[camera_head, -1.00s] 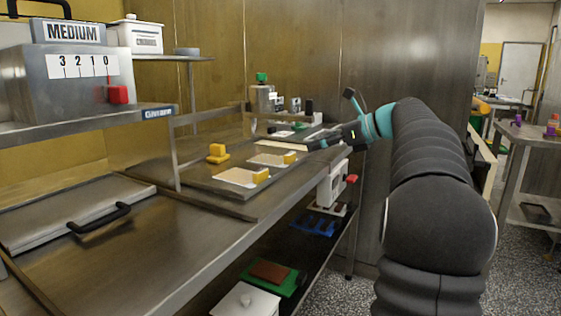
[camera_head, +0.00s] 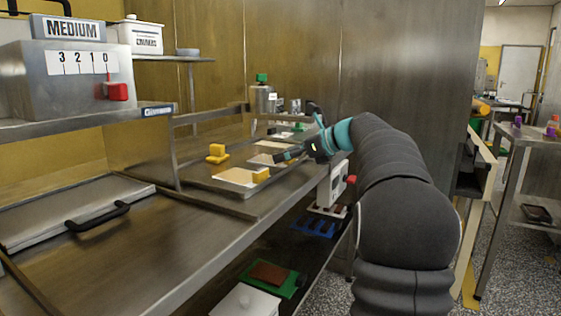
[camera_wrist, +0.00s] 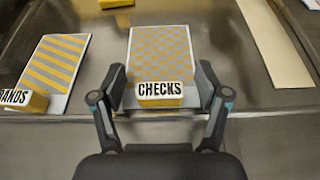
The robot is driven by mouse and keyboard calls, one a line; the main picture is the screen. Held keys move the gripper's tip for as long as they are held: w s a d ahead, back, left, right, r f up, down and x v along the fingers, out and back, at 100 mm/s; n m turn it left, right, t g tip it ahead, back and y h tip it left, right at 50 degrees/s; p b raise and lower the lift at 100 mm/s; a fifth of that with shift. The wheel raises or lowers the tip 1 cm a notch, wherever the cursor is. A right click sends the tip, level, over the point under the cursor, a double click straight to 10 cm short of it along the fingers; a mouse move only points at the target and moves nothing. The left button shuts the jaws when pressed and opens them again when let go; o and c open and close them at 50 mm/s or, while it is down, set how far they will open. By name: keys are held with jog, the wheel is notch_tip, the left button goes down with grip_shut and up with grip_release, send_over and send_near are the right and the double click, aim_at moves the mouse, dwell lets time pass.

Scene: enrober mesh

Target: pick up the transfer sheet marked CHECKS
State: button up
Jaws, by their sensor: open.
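The transfer sheet marked CHECKS (camera_wrist: 160,52) lies flat on the steel counter in the wrist view, a pale sheet with a yellow and grey check pattern. Its yellow block with the CHECKS label (camera_wrist: 160,92) sits at the near edge of the sheet. My gripper (camera_wrist: 161,88) is open, with one finger on each side of the labelled block and nothing visibly held. In the head view my gripper (camera_head: 280,157) reaches over the counter by the sheets and partly hides the farther one.
A striped sheet (camera_wrist: 56,62) with a partly cut-off label lies to the left. A pale strip (camera_wrist: 272,42) lies to the right. A yellow handle-like block (camera_head: 217,153) stands behind the sheets. A metal rail (camera_head: 175,155) stands left of them.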

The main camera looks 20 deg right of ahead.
jog(key=c, duration=1.1)
